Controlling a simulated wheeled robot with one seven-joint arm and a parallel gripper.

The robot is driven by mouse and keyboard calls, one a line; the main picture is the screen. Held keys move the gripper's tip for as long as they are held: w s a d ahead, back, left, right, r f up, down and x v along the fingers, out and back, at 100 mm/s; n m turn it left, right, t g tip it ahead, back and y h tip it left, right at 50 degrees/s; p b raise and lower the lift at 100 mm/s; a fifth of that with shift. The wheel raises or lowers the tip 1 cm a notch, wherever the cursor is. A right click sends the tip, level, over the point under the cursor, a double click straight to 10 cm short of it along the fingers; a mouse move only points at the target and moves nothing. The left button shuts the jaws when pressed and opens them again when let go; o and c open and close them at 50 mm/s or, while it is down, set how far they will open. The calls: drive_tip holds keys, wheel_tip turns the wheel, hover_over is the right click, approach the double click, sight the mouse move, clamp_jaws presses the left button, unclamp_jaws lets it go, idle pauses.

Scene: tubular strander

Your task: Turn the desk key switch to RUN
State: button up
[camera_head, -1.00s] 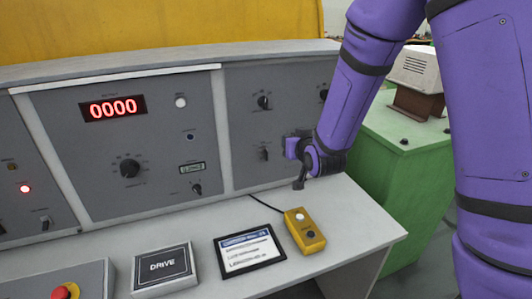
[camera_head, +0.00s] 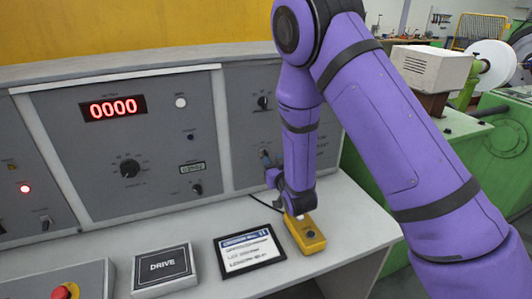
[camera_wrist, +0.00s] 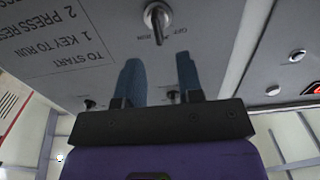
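The key switch (camera_wrist: 158,18) shows at the top of the wrist view as a round metal collar with a bar across it. Its bar points down in that view, between the upside-down words RUN on its left and OFF on its right. My gripper (camera_wrist: 158,62) is open, with its two blue-grey fingers apart and nothing between them. The switch lies beyond the fingertips, roughly in line with the gap.
A yellow box with buttons (camera_head: 307,236) stands on the desktop below my gripper. A framed card (camera_head: 248,250) and a DRIVE plate (camera_head: 163,266) lie to its left. A rotary knob (camera_head: 263,102) is above on the same panel. Printed start instructions (camera_wrist: 65,35) are beside the switch.

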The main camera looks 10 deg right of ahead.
sight(267, 154)
drive_tip(key=w, duration=0.4)
drive_tip(key=w+a, duration=0.1)
drive_tip(key=w, duration=0.1)
drive_tip(key=shift+w+a, duration=0.1)
drive_tip(key=shift+w, duration=0.15)
drive_tip(key=c, duration=0.6)
drive_tip(key=shift+m, duration=0.4)
drive_tip(key=m, duration=0.3)
drive_tip(key=shift+d+m, duration=0.3)
drive_tip(key=shift+d, duration=0.05)
drive_tip(key=shift+d+f+m, duration=0.1)
drive_tip(key=shift+m, duration=1)
drive_tip(key=shift+d+f+m, duration=0.1)
drive_tip(key=shift+m, duration=1)
